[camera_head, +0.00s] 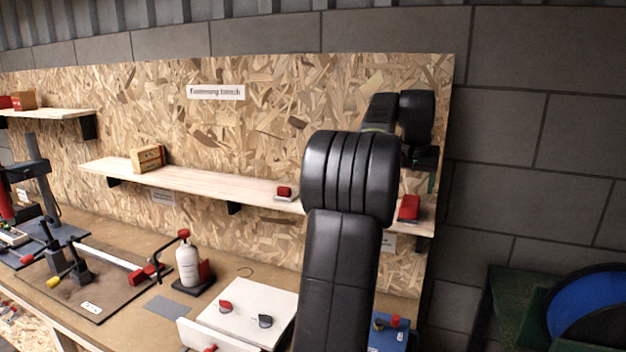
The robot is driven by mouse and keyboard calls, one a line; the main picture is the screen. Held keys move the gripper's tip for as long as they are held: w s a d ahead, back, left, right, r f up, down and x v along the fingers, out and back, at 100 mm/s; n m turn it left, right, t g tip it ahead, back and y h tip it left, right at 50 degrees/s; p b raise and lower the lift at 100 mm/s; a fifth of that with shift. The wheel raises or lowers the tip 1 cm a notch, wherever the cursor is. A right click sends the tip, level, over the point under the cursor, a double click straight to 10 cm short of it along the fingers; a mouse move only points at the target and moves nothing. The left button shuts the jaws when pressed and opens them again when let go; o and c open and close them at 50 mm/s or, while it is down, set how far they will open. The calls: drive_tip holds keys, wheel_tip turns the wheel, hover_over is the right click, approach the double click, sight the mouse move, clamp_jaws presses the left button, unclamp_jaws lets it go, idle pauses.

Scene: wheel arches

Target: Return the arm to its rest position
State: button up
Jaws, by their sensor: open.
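My black arm rises from the bottom centre in the head view. Its thick upper joint stands in front of the board and the long shelf (200,181). My gripper (423,170) shows only in part, small and dark, behind the arm's upper joint at the right end of the board. It is open, and I see nothing held in it. It hangs above a red object (409,208) on the shelf's right end and looks apart from it. The fingertips are hard to make out.
The bench below holds a white bottle (188,262), a white box (250,305), clamps on a dark plate (100,290) and a blue box (388,335). A wooden block (148,158) and a small red item (284,193) are on the shelf. A blue disc (590,305) stands at right.

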sight(410, 202)
drive_tip(key=p+x, duration=0.1)
drive_tip(key=x, duration=0.7)
drive_tip(key=shift+f, duration=0.35)
drive_tip(key=shift+w+r, duration=0.1)
drive_tip(key=shift+r, duration=2.15)
